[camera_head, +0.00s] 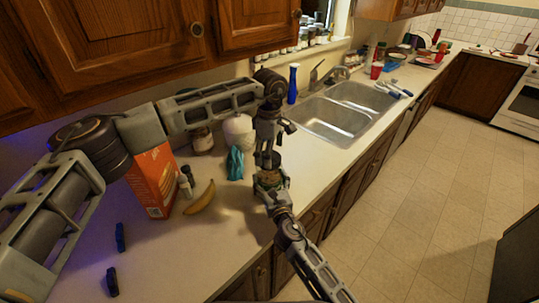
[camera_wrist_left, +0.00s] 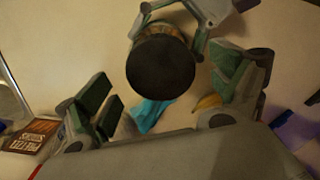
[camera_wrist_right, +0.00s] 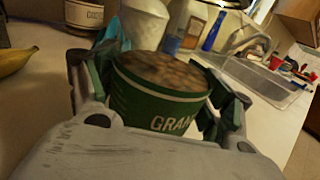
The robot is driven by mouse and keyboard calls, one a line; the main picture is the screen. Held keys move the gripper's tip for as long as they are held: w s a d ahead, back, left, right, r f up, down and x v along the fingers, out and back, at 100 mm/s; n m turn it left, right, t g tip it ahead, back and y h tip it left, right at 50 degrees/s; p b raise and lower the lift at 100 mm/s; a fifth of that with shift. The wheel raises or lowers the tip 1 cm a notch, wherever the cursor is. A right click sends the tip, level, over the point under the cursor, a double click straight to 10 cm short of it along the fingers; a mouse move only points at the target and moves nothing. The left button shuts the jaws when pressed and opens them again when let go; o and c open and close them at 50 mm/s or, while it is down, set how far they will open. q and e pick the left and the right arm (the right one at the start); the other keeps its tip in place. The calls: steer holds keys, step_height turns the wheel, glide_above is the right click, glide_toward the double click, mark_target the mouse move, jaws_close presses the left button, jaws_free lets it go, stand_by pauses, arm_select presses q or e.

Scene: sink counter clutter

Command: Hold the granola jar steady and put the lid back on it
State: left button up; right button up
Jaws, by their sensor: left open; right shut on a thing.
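The granola jar (camera_wrist_right: 160,100) has a green label with white letters and brown granola above it. My right gripper (camera_wrist_right: 160,105) is shut around the jar and holds it upright near the counter's front edge. In the head view the jar (camera_head: 268,181) is partly hidden by the grippers. My left gripper (camera_head: 267,158) is directly above it, pointing down, with its fingers apart. In the left wrist view a dark round disc (camera_wrist_left: 160,75), looking like the lid, covers the jar's top between and beyond the open fingers. I cannot tell whether it is seated.
An orange box (camera_head: 152,183), a banana (camera_head: 200,199) and a turquoise cloth-like item (camera_head: 235,163) lie or stand to the left. A white canister (camera_head: 239,131) and a blue bottle (camera_head: 293,84) are behind. The double sink (camera_head: 335,118) is to the right.

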arm_select(q)
step_height(320, 180, up, 11)
steer(key=shift+f, duration=0.15)
stand_by(0.4)
arm_select(e)
steer(key=o, duration=1.9)
steer(key=shift+o, duration=0.2)
steer(key=shift+s, duration=0.15)
steer(key=shift+v, duration=5.85)
arm_select(q)
steer(key=shift+d+f, duration=0.1)
steer(key=shift+d, duration=0.05)
arm_select(e)
steer(key=shift+s+d+f, duration=0.1)
steer(key=shift+d, duration=0.05)
